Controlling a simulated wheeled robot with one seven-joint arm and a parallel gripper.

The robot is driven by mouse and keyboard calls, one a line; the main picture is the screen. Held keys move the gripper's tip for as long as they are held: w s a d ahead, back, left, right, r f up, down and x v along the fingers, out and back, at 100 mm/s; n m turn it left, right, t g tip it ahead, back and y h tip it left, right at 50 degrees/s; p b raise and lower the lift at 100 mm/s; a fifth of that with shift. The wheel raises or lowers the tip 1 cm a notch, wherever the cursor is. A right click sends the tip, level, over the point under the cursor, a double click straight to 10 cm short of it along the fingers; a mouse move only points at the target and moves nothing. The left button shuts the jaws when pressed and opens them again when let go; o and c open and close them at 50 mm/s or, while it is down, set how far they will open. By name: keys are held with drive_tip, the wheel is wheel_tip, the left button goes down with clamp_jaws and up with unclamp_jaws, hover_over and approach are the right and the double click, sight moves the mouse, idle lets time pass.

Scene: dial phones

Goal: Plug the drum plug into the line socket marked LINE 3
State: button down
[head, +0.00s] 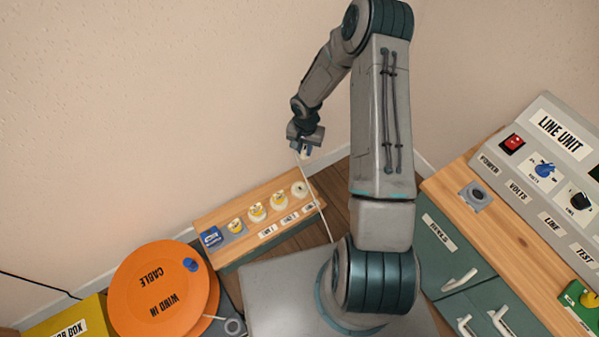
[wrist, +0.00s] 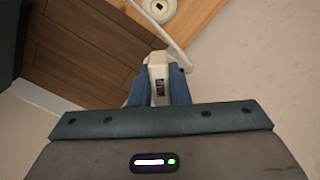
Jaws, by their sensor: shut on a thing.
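My gripper (head: 304,151) is raised above the wooden bench by the wall. In the wrist view its blue fingers (wrist: 158,88) are shut on the drum plug (wrist: 158,70), a cream-white block with a small dark-lettered label. A pale cable (wrist: 165,33) runs from the plug; in the head view the cable (head: 318,200) hangs down to the right of the bench. Several round cream sockets stand in a row on the bench. The rightmost socket (head: 299,189) has no yellow top and is below my gripper. The small labels before the sockets are too small to read surely.
The other sockets (head: 257,212) have yellow tops, with a blue item (head: 212,237) at the row's left end. An orange cable drum (head: 150,290) stands at lower left. A LINE UNIT panel (head: 545,140) stands on a cabinet at right. Air above the bench is clear.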

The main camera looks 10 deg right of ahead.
drive_tip(key=shift+s+a+f+m+b, duration=0.45)
drive_tip(key=shift+s+f+b, duration=0.2)
drive_tip(key=shift+f, duration=1.25)
drive_tip(key=shift+s+a+f+m+b, duration=0.4)
drive_tip(key=shift+s+f+b, duration=0.25)
drive_tip(key=shift+f, duration=1.2)
drive_tip(key=shift+s+a+f+m+b, duration=0.35)
drive_tip(key=shift+s+a+f+b, duration=0.3)
drive_tip(key=shift+f, duration=1.25)
drive_tip(key=shift+d+f, duration=0.1)
drive_tip(key=shift+f, duration=0.25)
drive_tip(key=shift+s+f+b, duration=0.15)
drive_tip(key=shift+f+b, duration=0.65)
drive_tip(key=shift+b, duration=0.45)
drive_tip(key=c, duration=1.3)
unclamp_jaws()
drive_tip(key=c, duration=0.3)
drive_tip(key=shift+r, duration=0.1)
wheel_tip(320, 180, up, 8)
drive_tip(key=p, duration=0.5)
drive_tip(key=shift+f, duration=0.25)
